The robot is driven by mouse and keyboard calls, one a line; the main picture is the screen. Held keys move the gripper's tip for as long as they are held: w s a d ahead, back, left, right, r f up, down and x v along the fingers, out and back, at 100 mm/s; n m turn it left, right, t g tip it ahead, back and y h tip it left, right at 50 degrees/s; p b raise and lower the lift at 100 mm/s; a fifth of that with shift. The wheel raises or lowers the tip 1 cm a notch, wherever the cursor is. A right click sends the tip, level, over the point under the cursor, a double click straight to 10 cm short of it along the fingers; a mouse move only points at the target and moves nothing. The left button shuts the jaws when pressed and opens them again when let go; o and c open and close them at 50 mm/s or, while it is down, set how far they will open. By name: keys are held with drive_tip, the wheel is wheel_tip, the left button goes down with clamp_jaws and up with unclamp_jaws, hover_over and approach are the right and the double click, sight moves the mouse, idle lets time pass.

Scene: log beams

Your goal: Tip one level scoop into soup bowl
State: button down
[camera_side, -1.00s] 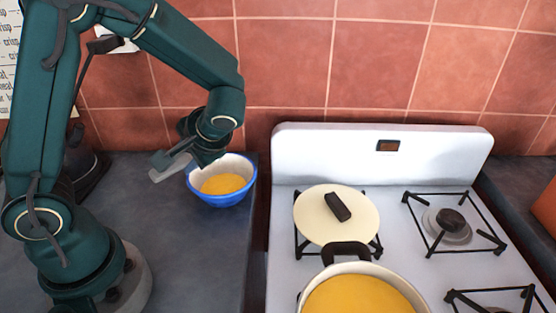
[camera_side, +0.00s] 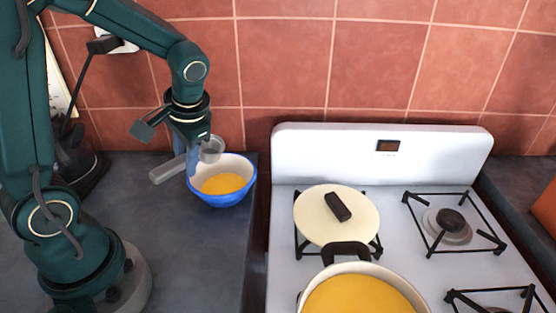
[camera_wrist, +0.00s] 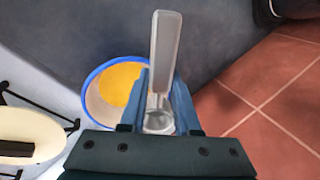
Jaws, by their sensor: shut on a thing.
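My gripper (camera_side: 190,165) points down at the left rim of the soup bowl and is shut on the grey metal scoop (camera_side: 212,149). The scoop's flat handle (camera_wrist: 165,48) sticks out of the fingers, to the lower left in the side view. Its small round cup shows on the other side of the fingers, above the bowl's back left rim. The cup looks grey inside, with no soup clearly visible. The soup bowl (camera_side: 223,199), blue outside and white inside, stands upright on the counter and holds yellow-orange soup. It also shows in the wrist view (camera_wrist: 92,104), partly hidden by the gripper.
A cream pot (camera_side: 420,299) of orange soup stands on the white stove (camera_side: 390,215) at front right. A cream lid (camera_side: 313,204) with a dark handle lies on the back left burner. The tiled wall (camera_side: 285,60) is close behind. The counter (camera_side: 190,270) before the bowl is clear.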

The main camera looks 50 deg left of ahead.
drive_tip(key=shift+h, duration=0.4)
drive_tip(key=shift+f+h, duration=0.25)
drive_tip(key=shift+h, duration=0.85)
drive_tip(key=shift+w+a+f+m+h, duration=0.1)
drive_tip(key=shift+a+m+h, duration=0.2)
drive_tip(key=shift+m+h, duration=0.3)
